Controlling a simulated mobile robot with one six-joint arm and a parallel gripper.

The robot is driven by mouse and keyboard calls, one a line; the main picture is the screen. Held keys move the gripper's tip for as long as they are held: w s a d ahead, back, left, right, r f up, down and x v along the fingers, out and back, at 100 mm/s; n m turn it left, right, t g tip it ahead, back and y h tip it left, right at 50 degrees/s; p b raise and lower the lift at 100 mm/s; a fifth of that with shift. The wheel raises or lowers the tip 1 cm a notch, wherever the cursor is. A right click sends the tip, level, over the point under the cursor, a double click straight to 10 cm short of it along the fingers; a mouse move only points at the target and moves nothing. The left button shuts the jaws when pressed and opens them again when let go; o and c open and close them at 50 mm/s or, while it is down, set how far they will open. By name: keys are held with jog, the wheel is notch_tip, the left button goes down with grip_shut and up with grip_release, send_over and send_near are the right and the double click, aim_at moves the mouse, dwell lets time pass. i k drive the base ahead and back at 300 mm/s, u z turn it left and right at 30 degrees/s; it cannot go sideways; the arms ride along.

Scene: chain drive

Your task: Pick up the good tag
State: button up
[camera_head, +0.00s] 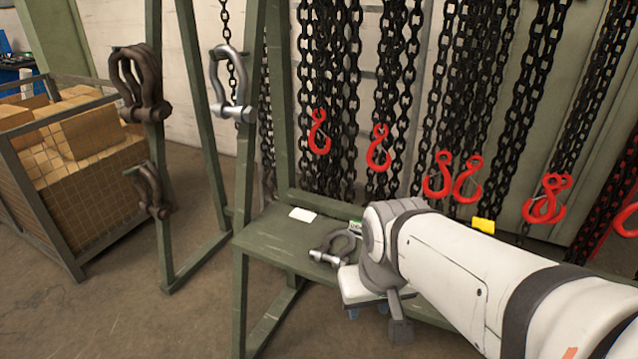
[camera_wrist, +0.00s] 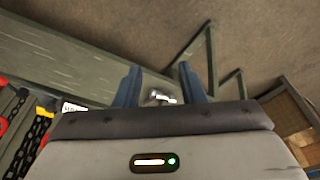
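A plain white card (camera_head: 302,214) lies flat on the bench's left part. A yellow tag (camera_head: 484,225) is to the right, beyond my arm; a yellow patch shows in the wrist view too (camera_wrist: 44,112). My gripper (camera_wrist: 159,76) is open, with two blue fingers apart. In the head view its fingers are mostly hidden beneath my wrist.
More shackles (camera_head: 140,85) hang on the green posts at left. Black chains with red hooks (camera_head: 379,148) hang behind the bench. A mesh crate of boxes (camera_head: 75,180) stands at far left.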

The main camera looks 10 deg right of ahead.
aim_at(355, 225)
jog(key=z, duration=0.05)
jog(key=i, duration=1.15)
jog(key=z, duration=0.05)
